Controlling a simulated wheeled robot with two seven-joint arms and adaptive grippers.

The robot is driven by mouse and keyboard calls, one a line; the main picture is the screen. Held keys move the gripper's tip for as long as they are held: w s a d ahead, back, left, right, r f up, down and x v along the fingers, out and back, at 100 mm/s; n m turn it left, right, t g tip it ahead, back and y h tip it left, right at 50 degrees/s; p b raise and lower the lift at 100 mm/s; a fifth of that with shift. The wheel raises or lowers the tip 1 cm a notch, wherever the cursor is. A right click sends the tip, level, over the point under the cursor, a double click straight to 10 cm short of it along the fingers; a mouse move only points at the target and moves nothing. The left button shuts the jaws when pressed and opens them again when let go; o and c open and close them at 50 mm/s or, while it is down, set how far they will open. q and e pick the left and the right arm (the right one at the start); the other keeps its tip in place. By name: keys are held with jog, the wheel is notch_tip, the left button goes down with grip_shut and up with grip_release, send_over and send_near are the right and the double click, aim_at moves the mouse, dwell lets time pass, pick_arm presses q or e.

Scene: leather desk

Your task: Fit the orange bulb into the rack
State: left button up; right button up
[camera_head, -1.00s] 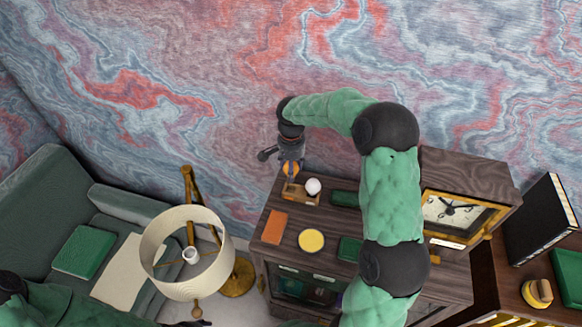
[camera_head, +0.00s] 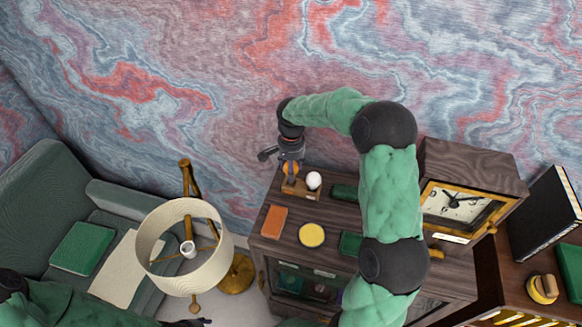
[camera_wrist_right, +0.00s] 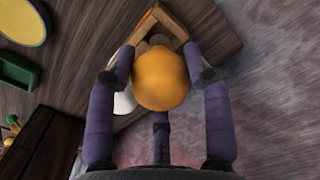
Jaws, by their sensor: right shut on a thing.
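The orange bulb (camera_head: 290,169) is held upright over the left part of the small wooden rack (camera_head: 303,193). A white bulb (camera_head: 314,180) stands in the rack's right part. A dark part of my left gripper (camera_head: 190,322) shows at the bottom edge; its fingers are unclear.
The rack stands on a dark wooden cabinet (camera_head: 270,242). An orange block (camera_head: 274,222), a yellow disc (camera_head: 311,235) and green boxes (camera_head: 350,243) lie near it. A clock (camera_head: 458,208) stands right, a lamp (camera_head: 180,262) left. My right arm covers part of the cabinet.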

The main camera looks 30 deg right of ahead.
jog(key=shift+f+b, duration=0.85)
jog(key=shift+f, duration=0.5)
jog(key=shift+f, duration=0.1)
jog(key=o, duration=1.2)
jog(key=shift+r+p, duration=2.45)
jog(key=shift+r, duration=2.1)
jog(key=shift+f, duration=0.1)
